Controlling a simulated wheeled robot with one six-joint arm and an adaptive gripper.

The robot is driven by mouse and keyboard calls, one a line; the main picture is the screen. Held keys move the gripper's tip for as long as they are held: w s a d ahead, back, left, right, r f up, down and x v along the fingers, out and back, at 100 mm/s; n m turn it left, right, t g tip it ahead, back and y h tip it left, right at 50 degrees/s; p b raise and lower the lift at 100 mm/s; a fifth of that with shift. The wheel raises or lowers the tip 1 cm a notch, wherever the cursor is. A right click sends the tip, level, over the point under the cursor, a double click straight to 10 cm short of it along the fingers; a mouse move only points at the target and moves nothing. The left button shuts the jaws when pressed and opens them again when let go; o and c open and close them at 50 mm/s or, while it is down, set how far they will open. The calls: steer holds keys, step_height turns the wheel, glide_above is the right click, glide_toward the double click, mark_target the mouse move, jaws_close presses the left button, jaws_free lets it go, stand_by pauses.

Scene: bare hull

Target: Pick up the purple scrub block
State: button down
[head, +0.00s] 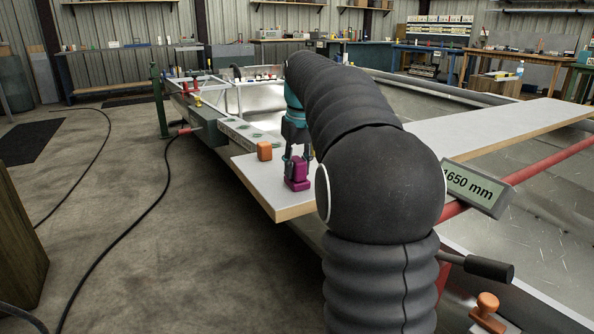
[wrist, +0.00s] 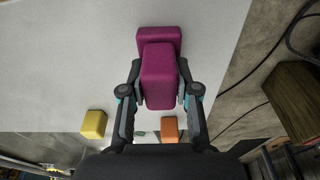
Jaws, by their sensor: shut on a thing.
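The purple scrub block (head: 299,173) is near the left end of a pale board (head: 270,200), a wide base with a narrower upper part. It also shows in the wrist view (wrist: 160,75), upright between the fingers. My gripper (head: 297,157) points down over it, and in the wrist view (wrist: 160,92) its two fingers are shut on the block's narrower part from both sides. The base looks to be at the board's surface; I cannot tell whether there is a gap beneath it.
An orange block (head: 264,151) stands on the board, left of the purple one. A yellow block (wrist: 94,123) shows in the wrist view. The board's bare edge drops to the floor close by. A display reading 1650 mm (head: 474,186) and an orange knob (head: 487,308) are at the right.

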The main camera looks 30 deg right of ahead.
mark_target(298, 157)
steer(key=shift+r, duration=0.5)
steer(key=r, duration=0.1)
steer(key=r+p, duration=0.2)
steer(key=r, duration=0.1)
steer(key=shift+w+d, duration=0.1)
steer(key=shift+d, duration=0.25)
steer(key=w+d+r+p, duration=0.2)
steer(key=d+r+p, duration=0.2)
steer(key=d, duration=0.6)
step_height(298, 157, up, 2)
steer(key=shift+w+d, duration=0.15)
steer(key=shift+d, duration=0.2)
